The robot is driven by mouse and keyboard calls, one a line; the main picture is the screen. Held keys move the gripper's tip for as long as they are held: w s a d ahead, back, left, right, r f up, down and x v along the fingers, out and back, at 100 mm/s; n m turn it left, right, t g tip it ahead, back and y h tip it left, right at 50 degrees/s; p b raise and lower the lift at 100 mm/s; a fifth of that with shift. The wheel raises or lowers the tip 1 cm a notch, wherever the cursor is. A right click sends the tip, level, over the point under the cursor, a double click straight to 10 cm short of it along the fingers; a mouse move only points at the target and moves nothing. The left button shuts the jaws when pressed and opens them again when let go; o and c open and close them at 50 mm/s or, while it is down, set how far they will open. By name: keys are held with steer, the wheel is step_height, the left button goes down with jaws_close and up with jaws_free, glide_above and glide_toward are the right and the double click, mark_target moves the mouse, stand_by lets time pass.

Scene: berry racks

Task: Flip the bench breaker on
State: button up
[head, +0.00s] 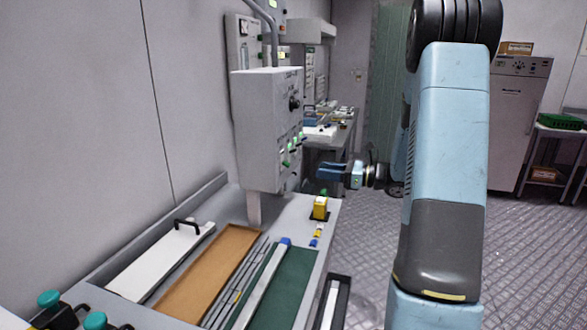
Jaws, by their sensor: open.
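A grey control box (262,130) is mounted on the wall above the bench. Its right-hand face, seen at a steep angle, carries a black round knob (295,103) and a row of small switches with green lit parts (292,152). I cannot tell which of these is the bench breaker, or its position. My gripper (321,172) has blue fingers pointing left at the lower part of that face, with a visible gap in this view. It is open and holds nothing that I can see.
The grey bench (228,200) below holds a white tray with a black handle (165,260), a brown board (210,272), a green mat (290,290) and a yellow block (320,206). Teal-capped items (95,321) stand at front left. Open floor (360,240) lies to the right.

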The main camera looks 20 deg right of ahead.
mark_target(286, 164)
steer(key=x, duration=1)
jaws_close()
steer(key=shift+r, duration=0.1)
